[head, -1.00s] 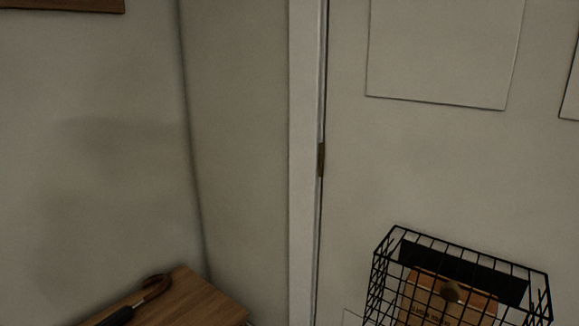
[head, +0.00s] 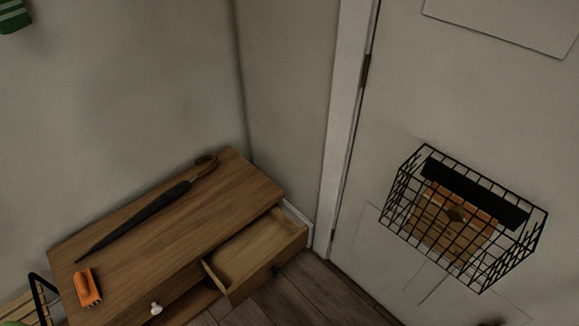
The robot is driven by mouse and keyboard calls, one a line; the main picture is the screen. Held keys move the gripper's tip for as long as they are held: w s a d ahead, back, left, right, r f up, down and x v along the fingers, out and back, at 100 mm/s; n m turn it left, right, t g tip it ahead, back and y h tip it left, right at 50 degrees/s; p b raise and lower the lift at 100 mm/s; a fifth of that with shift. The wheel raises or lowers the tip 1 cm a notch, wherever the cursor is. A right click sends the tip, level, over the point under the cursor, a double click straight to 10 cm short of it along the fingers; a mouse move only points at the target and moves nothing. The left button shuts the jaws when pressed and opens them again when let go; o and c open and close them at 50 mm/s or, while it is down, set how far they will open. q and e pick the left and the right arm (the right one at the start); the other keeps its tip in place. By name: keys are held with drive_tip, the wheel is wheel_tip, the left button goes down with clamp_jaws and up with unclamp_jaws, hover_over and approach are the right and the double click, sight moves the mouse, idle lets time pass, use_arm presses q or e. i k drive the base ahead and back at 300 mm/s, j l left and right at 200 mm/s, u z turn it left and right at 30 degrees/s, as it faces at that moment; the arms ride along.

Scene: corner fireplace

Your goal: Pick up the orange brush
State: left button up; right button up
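The orange brush (head: 88,288) lies on the left front part of the wooden cabinet's top (head: 150,257) in the head view. It is near the cabinet's left edge. Neither of my grippers can be made out in the head view.
A folded dark umbrella (head: 150,216) with a brown handle lies along the back of the cabinet top. A drawer (head: 258,252) stands open at the cabinet's right. A black wire basket (head: 463,218) hangs on the white door at right. Wooden floor (head: 310,296) shows below.

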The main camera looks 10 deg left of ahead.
sight(88, 292)
drive_tip(key=u, duration=2.15)
